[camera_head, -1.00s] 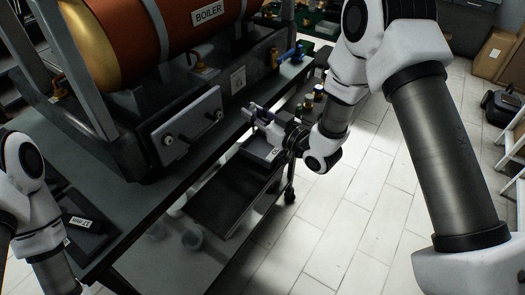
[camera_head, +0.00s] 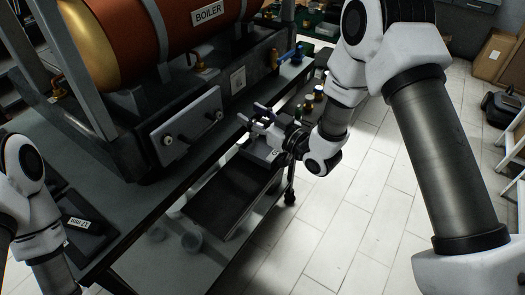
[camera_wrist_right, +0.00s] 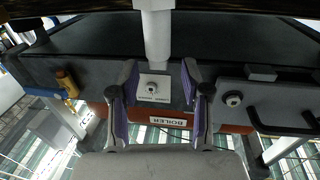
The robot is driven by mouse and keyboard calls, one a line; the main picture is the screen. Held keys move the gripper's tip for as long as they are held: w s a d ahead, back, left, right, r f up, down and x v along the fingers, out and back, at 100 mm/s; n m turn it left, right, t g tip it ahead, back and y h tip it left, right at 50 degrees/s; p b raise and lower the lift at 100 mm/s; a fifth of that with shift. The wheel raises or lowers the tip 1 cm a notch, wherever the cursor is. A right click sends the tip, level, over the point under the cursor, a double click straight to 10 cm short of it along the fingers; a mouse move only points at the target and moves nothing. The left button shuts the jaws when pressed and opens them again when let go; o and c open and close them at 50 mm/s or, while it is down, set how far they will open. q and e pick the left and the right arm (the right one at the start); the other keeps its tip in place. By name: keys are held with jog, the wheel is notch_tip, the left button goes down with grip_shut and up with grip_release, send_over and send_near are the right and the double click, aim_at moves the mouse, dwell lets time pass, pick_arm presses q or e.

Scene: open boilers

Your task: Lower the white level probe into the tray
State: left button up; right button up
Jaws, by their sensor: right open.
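My right gripper (camera_head: 256,117) is open above the far end of a dark tray (camera_head: 218,200) beside the bench. In the right wrist view the two purple-padded fingers of this gripper (camera_wrist_right: 158,82) stand apart. A white cylinder, which looks like the level probe (camera_wrist_right: 157,40), shows between and beyond the fingertips, with a visible gap on both sides. Its far end runs out of the top of that upside-down view, so I cannot tell what it rests on. In the head view the probe is hard to tell from the white gripper parts. My left gripper is out of view.
The copper boiler (camera_head: 145,38) stands on the bench (camera_head: 120,215), with a handled white panel (camera_head: 187,126) facing the tray. Valves with blue and yellow parts (camera_head: 290,53) are at the back. A dark labelled object (camera_head: 82,225) lies near my left arm.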

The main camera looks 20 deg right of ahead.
jog(key=v, duration=1.2)
